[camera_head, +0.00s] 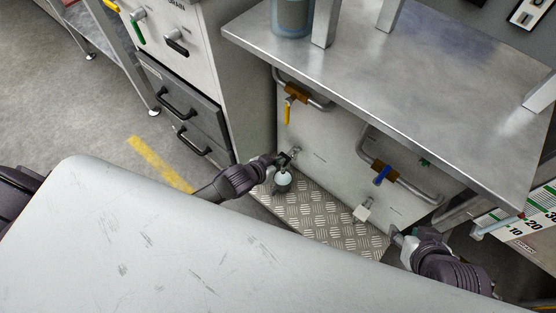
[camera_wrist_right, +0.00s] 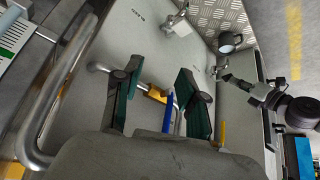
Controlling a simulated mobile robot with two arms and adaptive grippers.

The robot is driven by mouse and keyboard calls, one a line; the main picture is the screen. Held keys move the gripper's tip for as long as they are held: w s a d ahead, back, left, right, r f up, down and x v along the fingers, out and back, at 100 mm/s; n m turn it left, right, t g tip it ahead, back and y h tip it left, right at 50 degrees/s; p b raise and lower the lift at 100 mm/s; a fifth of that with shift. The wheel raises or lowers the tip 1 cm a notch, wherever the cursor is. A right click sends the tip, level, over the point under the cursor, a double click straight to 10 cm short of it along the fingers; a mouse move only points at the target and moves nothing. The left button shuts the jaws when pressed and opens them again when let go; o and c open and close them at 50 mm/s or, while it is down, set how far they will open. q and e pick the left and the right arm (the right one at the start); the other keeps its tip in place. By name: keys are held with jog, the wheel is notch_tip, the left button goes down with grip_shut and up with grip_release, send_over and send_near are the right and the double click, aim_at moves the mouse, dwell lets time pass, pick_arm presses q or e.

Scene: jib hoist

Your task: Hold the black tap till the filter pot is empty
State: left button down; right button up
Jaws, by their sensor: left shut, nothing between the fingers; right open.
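A small dark tap (camera_head: 293,151) sticks out of the pale panel below the steel bench. My left gripper (camera_head: 284,159) is shut at this tap with nothing visible between its fingers; I cannot tell whether it touches the lever. A small dark pot (camera_head: 283,182) with a pale top is just below the gripper; the pot also shows in the right wrist view (camera_wrist_right: 229,41). A blue-tinted clear vessel (camera_head: 293,16), possibly the filter pot, stands on the bench; its top is cut off and its level is unclear. My right gripper (camera_head: 397,238) is open and empty, in front of the panel (camera_wrist_right: 158,90).
A yellow-levered valve (camera_head: 289,106) and a blue-levered valve (camera_head: 382,175) sit on the panel's pipes. A pale outlet (camera_head: 362,212) is lower down. The cabinet at left has a black lever (camera_head: 177,42) and a green lever (camera_head: 139,30). The steel bench (camera_head: 430,90) overhangs the panel.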

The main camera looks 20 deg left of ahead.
jog(key=shift+s+d+f+g, duration=0.2)
jog(key=shift+s+g, duration=0.1)
jog(key=shift+s, duration=0.25)
jog(key=s+d+g+p, duration=0.1)
jog(key=s+g+p, duration=0.15)
jog(key=s, duration=0.25)
pick_arm(q)
jog(key=w+r+p+v, duration=0.1)
jog(key=p+v, duration=0.4)
jog(key=v, duration=0.8)
jog(key=shift+w+d+r+p, duration=0.2)
jog(key=shift+d+r+p, duration=0.1)
jog(key=shift+r, duration=0.2)
pick_arm(e)
notch_tip(320, 180, down, 16)
jog(key=g, duration=0.1)
jog(key=shift+s+f+h, duration=0.15)
jog(key=shift+h, duration=0.25)
